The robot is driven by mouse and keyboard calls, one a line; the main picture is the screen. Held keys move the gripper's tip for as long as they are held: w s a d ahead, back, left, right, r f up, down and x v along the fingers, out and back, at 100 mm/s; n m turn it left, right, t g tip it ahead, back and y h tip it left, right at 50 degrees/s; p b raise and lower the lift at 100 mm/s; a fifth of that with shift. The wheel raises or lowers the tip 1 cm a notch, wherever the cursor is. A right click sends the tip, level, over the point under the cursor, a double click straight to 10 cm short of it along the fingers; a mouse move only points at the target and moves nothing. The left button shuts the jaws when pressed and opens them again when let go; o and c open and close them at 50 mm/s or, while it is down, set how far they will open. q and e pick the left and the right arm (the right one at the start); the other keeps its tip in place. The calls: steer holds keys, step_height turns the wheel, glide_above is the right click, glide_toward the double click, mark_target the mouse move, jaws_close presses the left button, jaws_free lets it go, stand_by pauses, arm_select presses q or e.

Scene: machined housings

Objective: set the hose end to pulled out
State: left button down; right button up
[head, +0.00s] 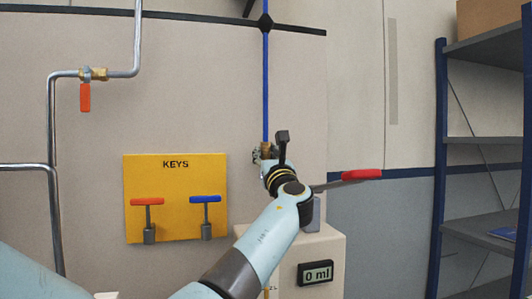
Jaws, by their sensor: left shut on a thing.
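A blue hose (265,85) hangs straight down from a black rail on the wall panel. Its hose end, a brass fitting (266,146), shows just above my left gripper (267,157). My left arm reaches up from the bottom of the head view, and its gripper is shut on the hose end. The wrist hides the lower part of the fitting and whatever lies right below it, so I cannot tell whether the end is seated or out. My right gripper is not in view.
A lever with a red grip (361,175) sticks out right of my wrist. Below is a pale box (328,248) with a display (315,273) reading 0 ml. A yellow KEYS board (175,223) with two keys is left; blue-framed shelves (441,160) stand right.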

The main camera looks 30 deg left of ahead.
arm_select(q)
steer(key=shift+f, duration=0.35)
steer(key=c, duration=1.4)
jaws_free()
steer(key=shift+c, duration=0.2)
steer(key=o, duration=0.3)
steer(key=shift+r, duration=0.15)
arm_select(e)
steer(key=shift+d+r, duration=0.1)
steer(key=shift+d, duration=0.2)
arm_select(q)
steer(key=shift+o, duration=0.2)
steer(key=shift+s, duration=0.1)
steer(key=v, duration=1.2)
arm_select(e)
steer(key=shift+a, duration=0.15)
